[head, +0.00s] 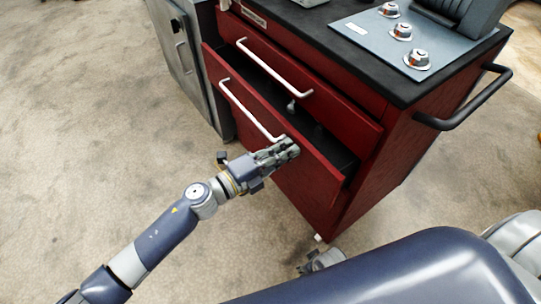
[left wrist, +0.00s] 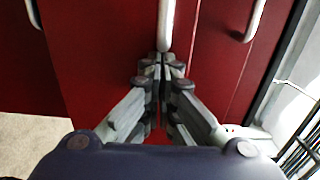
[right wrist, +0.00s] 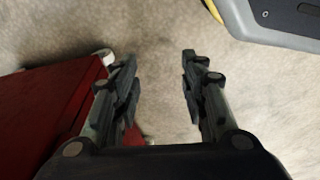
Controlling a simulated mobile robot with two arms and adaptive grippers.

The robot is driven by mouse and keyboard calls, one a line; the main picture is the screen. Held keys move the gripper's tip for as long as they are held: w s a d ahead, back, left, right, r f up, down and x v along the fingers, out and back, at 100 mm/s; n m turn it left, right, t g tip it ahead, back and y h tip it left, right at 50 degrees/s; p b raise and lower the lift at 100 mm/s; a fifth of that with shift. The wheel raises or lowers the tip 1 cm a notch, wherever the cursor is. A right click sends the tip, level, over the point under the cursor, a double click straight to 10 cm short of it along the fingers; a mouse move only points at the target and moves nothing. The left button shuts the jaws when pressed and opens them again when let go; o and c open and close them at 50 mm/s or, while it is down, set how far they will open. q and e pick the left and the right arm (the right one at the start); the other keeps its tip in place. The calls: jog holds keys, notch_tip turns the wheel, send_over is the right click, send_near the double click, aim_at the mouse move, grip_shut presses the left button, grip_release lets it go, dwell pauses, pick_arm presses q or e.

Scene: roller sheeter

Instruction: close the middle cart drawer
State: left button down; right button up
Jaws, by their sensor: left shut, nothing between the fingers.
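The red cart (head: 360,165) stands at the upper right of the head view. Its middle drawer (head: 240,105) is pulled partly out, and its dark inside shows behind the front. A white bar handle (head: 247,112) runs along that front. My left gripper (head: 292,147) is shut and empty at the drawer front, near the handle's right end; the left wrist view shows its fingers (left wrist: 165,75) at the end of the handle (left wrist: 167,25). Whether they touch the front I cannot tell. My right gripper (right wrist: 160,75) is open and empty over the floor, beside a red cart surface (right wrist: 50,105).
The top drawer (head: 300,75) looks shut. A grey panel with several knobs (head: 400,40) sits on the black cart top. A black side handle (head: 465,105) sticks out at the right. A grey cabinet (head: 185,55) stands left of the cart. The floor (head: 90,130) at the left is clear.

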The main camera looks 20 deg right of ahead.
pick_arm(q)
jog(key=x, duration=0.7)
jog(key=shift+d+b, duration=0.2)
jog(key=shift+b, duration=0.25)
pick_arm(e)
jog(key=r, duration=0.1)
jog(key=w+r, duration=0.1)
jog(key=r, duration=0.1)
jog(key=shift+w+a+r, duration=0.15)
jog(key=shift+w+a, duration=0.05)
jog(key=shift+a, duration=0.05)
pick_arm(q)
jog(key=shift+w+r, duration=0.1)
jog(key=shift+r, duration=0.1)
